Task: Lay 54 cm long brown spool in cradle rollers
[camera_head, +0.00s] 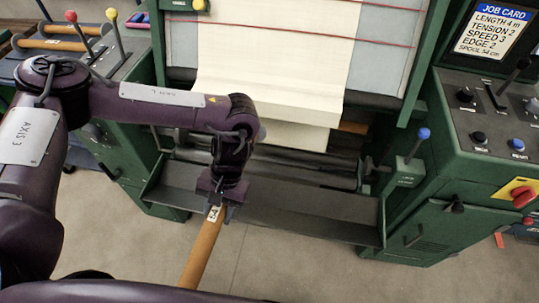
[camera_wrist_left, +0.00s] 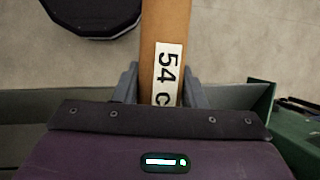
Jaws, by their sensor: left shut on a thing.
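The brown spool (camera_head: 203,252) is a long plain rod. My left gripper (camera_head: 217,205) is shut on it near one end, and it slants down toward the bottom edge of the head view. In the left wrist view the spool (camera_wrist_left: 158,30) runs between the fingers of my left gripper (camera_wrist_left: 160,92), with a white label reading "54 c", the rest hidden. The dark cradle rollers (camera_head: 310,176) lie across the green machine, below the hanging cream cloth, partly hidden by my left arm. The gripper is in front of them, over the trough. My right gripper is not seen.
A grey trough (camera_head: 320,213) runs along the machine front below the rollers. A blue-knobbed lever (camera_head: 423,134) stands at its right. A control panel (camera_head: 490,115) is on the right, under a job card (camera_head: 501,30) reading "spool 54 cm". Other rods (camera_head: 55,45) lie at upper left. Floor in front is clear.

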